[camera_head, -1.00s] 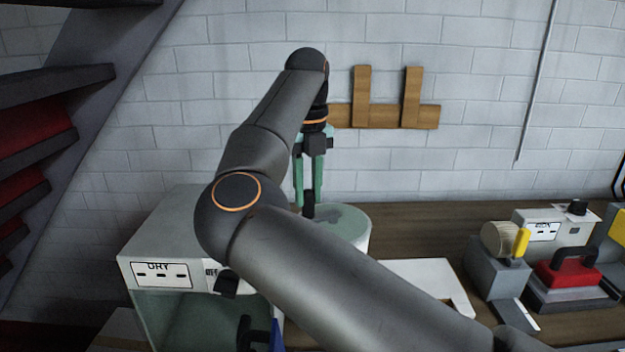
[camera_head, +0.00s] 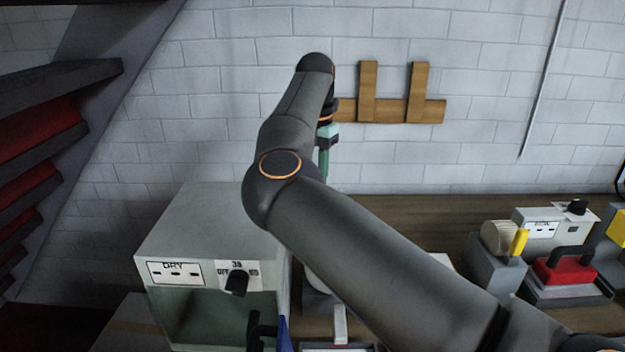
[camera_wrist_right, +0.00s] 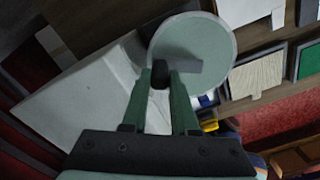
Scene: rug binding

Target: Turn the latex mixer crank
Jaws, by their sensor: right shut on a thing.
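The latex mixer shows in the right wrist view as a round pale-green drum top (camera_wrist_right: 205,40). A grey crank bar (camera_wrist_right: 188,66) lies across it, with a dark upright knob (camera_wrist_right: 160,72) at its end. My right gripper (camera_wrist_right: 161,78) has its green fingers closed on this knob, one on each side. In the head view, my right gripper (camera_head: 323,160) points down behind my forearm. The forearm hides the fingertips, the knob and most of the mixer there. My left gripper is not in view.
A grey drying cabinet (camera_head: 205,225) with a DRY label and dark dial (camera_head: 237,282) stands left of the arm. A wooden wall rack (camera_head: 400,110) is behind. A red-topped device (camera_head: 565,272) and a grey machine (camera_head: 497,265) stand at the right of the bench.

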